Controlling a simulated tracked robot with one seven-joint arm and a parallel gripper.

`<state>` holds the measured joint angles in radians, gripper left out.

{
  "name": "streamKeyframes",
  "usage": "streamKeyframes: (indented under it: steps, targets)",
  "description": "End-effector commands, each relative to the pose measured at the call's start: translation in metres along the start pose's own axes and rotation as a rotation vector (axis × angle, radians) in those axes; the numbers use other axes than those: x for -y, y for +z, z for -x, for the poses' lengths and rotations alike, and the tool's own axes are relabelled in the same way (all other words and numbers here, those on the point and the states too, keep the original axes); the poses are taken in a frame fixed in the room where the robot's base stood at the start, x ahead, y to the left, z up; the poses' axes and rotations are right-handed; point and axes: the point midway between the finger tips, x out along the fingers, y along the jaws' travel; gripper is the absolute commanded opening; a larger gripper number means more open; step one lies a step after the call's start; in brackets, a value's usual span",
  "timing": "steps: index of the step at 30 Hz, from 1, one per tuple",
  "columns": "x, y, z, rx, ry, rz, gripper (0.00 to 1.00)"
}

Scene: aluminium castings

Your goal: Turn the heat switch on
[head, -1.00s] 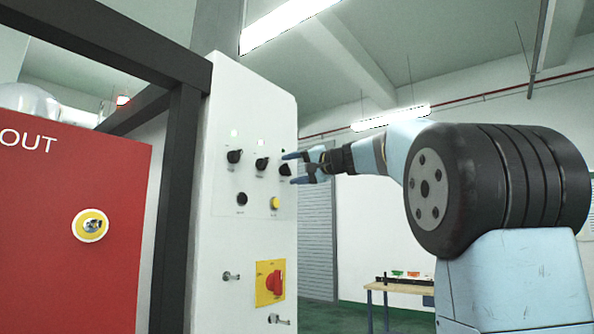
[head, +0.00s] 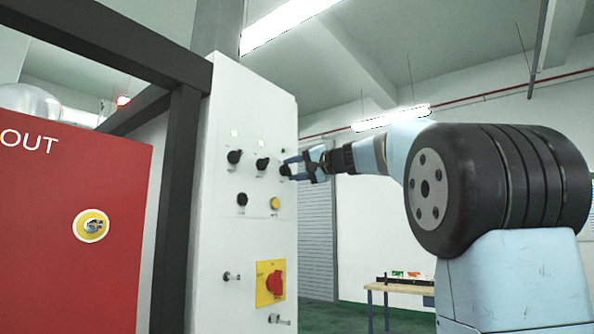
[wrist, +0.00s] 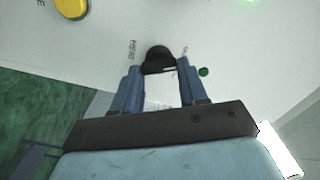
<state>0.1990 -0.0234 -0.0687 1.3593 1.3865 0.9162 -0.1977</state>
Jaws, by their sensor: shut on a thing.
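The heat switch is a black rotary knob (wrist: 158,58) on the white control panel, beside lettering that seems to read HEAT in the wrist view. In the head view it is the rightmost of three knobs in the upper row (head: 285,170), partly covered by my fingers. My gripper (wrist: 157,78) has its blue fingers on either side of the knob and is shut on it; it also shows in the head view (head: 290,167). A small dark green dot (wrist: 204,72) sits beside the knob.
The panel (head: 230,220) also bears two more upper knobs with lit green lamps above, a black button (head: 242,199), a yellow button (head: 275,203) and a red rotary switch (head: 274,283). A dark frame post (head: 178,200) and red cabinet (head: 70,220) stand left.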

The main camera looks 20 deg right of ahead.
Motion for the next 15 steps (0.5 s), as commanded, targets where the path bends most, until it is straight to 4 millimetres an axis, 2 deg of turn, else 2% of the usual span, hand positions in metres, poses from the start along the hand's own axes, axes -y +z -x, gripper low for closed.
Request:
streamKeyframes:
  steps: [8,15]
  targets:
    - [-0.0048,0.0003,-0.0014,0.0,0.006,-0.157,0.12]
    - [-0.0061,0.0014,-0.0021,0.001,0.006,-0.376,0.12]
